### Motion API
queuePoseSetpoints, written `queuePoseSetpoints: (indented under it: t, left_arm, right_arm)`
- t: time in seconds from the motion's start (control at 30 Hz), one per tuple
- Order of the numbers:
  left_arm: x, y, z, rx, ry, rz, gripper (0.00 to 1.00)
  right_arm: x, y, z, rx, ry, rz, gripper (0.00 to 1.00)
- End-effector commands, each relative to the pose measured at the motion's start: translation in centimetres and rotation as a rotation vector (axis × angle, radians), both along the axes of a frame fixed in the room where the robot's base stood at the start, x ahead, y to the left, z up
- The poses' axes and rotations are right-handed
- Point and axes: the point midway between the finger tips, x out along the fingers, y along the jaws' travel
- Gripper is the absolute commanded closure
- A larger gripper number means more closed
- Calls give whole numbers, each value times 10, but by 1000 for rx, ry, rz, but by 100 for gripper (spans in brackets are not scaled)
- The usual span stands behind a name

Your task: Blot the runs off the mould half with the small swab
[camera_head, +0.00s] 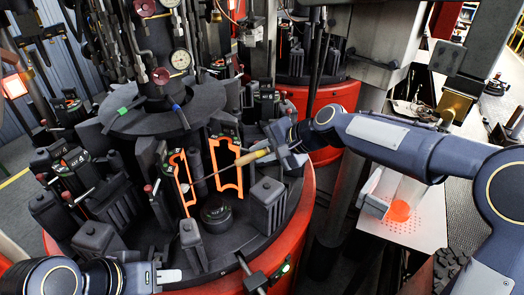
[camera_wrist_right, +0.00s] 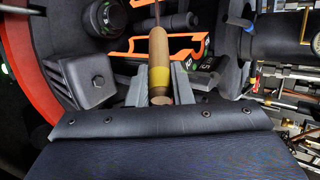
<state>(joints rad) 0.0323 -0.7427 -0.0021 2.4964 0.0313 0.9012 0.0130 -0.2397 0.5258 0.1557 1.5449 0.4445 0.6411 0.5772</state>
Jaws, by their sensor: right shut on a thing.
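My right gripper (camera_head: 285,150) is shut on the small swab (camera_head: 252,156), gripping its wooden handle near a yellow band. In the right wrist view the handle (camera_wrist_right: 158,48) stands between the fingers (camera_wrist_right: 158,84). The swab's thin rod points left and down across the gap between two upright orange-edged mould halves, the left one (camera_head: 181,177) and the right one (camera_head: 236,178). The rod's tip lies near the left half; I cannot tell whether it touches. Runs are too small to make out. My left gripper (camera_head: 170,276) is low at the left, away from the moulds; its opening is unclear.
The mould halves stand on a round dark turntable with a red rim (camera_head: 300,215). Dark blocks (camera_head: 267,204) and a central column with gauges (camera_head: 180,60) crowd it.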

Motion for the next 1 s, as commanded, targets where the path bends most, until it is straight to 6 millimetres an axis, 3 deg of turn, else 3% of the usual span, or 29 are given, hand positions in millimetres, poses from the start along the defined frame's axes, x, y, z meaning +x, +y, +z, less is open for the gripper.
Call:
queuePoseSetpoints:
  t: [0.83, 1.0]
  left_arm:
    - [0, 0, -33, 0, 0, 0, 65]
    - [0, 0, -33, 0, 0, 0, 65]
  right_arm:
    - [0, 0, -41, 0, 0, 0, 100]
    - [0, 0, -41, 1, 0, 0, 100]
